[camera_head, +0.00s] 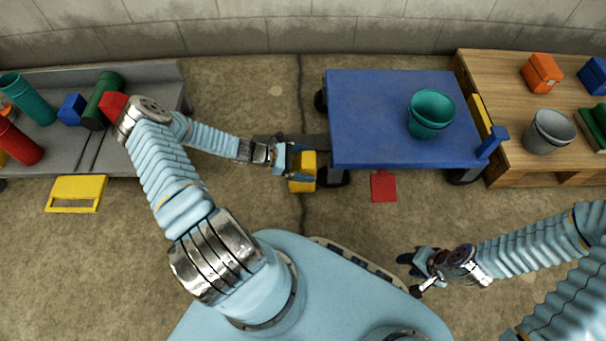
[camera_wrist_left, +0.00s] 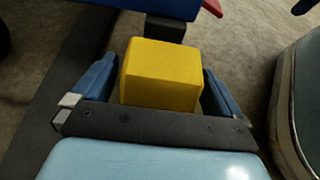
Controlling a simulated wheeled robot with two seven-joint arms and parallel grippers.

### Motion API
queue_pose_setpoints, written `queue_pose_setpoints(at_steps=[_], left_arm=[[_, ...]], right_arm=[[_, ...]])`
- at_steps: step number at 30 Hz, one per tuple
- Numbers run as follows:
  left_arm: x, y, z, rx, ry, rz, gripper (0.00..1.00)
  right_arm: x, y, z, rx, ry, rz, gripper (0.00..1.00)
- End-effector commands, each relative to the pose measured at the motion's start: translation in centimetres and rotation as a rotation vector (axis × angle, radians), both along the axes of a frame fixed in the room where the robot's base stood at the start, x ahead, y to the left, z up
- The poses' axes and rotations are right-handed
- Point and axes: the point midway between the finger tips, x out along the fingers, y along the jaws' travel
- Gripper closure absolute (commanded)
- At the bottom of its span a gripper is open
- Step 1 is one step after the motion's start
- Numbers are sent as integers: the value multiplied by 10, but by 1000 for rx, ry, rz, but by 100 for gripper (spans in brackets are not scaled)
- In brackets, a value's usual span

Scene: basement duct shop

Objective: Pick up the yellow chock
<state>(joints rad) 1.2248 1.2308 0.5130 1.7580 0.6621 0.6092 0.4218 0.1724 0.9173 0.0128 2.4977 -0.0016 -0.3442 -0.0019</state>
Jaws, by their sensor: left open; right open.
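The yellow chock (camera_head: 303,172) is a block near the floor at the left end of the blue cart. My left gripper (camera_head: 296,172) is at the chock with its jaws open. In the left wrist view the yellow chock (camera_wrist_left: 162,76) stands between the two blue fingers of my left gripper (camera_wrist_left: 160,90), one finger on each side. A small gap shows beside the fingers. The chock's lower part is hidden behind the gripper's dark bar. My right gripper (camera_head: 410,272) is open and empty above the floor at the lower right, away from the chock.
The blue cart (camera_head: 370,125) carries a green bucket (camera_head: 431,113). A red plate (camera_head: 383,186) lies on the floor before it. A grey bench (camera_head: 150,85) stands left, a wooden table (camera_head: 500,70) right. A yellow panel (camera_head: 76,191) lies at the left.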

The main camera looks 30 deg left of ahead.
Motion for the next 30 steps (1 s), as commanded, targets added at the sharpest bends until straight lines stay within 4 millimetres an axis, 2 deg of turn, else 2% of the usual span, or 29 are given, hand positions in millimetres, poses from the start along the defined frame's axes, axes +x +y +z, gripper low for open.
queue_pose_setpoints(at_steps=[3, 9, 11, 27, 30], left_arm=[[5, -7, -4, 1, 0, 0, 0], [5, -8, -3, 2, -1, 1, 0], [5, -8, -3, 2, -1, 1, 8], [5, -7, -3, 1, -1, 1, 88], [5, -7, -3, 1, -1, 1, 89]], right_arm=[[0, 0, -2, 0, -1, 0, 57], [0, 0, -1, 0, -1, 0, 57], [0, 0, -1, 0, -1, 0, 57], [0, 0, -1, 0, -1, 0, 57], [0, 0, -1, 0, -1, 0, 57]])
